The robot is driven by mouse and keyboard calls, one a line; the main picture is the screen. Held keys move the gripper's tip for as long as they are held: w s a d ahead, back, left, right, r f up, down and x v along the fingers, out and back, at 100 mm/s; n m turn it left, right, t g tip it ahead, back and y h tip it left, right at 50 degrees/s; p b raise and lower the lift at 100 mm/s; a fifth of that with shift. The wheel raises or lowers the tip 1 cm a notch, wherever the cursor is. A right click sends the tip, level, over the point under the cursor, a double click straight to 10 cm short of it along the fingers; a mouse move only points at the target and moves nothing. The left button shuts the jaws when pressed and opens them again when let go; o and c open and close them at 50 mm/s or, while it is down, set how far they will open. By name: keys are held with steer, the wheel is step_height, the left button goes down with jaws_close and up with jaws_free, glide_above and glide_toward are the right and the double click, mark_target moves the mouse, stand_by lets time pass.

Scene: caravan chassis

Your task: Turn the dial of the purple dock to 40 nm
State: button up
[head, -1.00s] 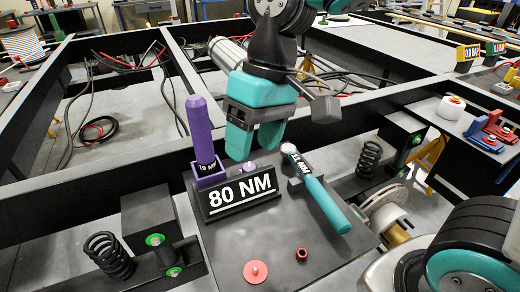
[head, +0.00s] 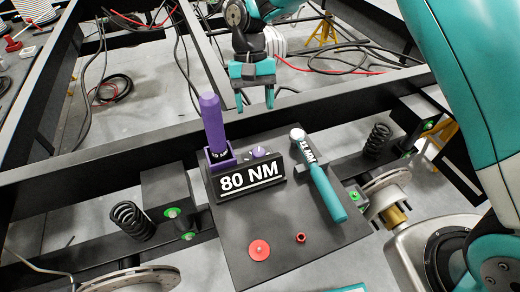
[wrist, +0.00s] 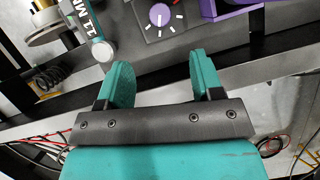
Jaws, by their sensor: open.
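The purple dock (head: 220,163) stands on the dark plate with a purple-handled tool (head: 213,125) upright in it. Its small purple dial (head: 258,152) sits just right of the dock, behind a black sign (head: 250,178) reading 80 NM. In the wrist view the dial (wrist: 159,15) is at the top, a purple knob with a pale pointer line and white ticks around it; which value it points to is not readable. My gripper (head: 255,104) is open and empty, behind and apart from the dial. In the wrist view the dial lies ahead between the teal fingers (wrist: 161,65).
A teal-handled tool (head: 327,190) with a round metal head lies right of the dial. A red disc (head: 259,250) and a small red nut (head: 300,238) lie on the dark plate (head: 235,225). A black frame beam (head: 110,160) runs behind the plate.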

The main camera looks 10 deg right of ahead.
mark_target(259, 151)
steer(key=x, duration=1.2)
steer(key=shift+d+f, duration=0.1)
steer(key=shift+f, duration=0.25)
steer(key=c, duration=0.9)
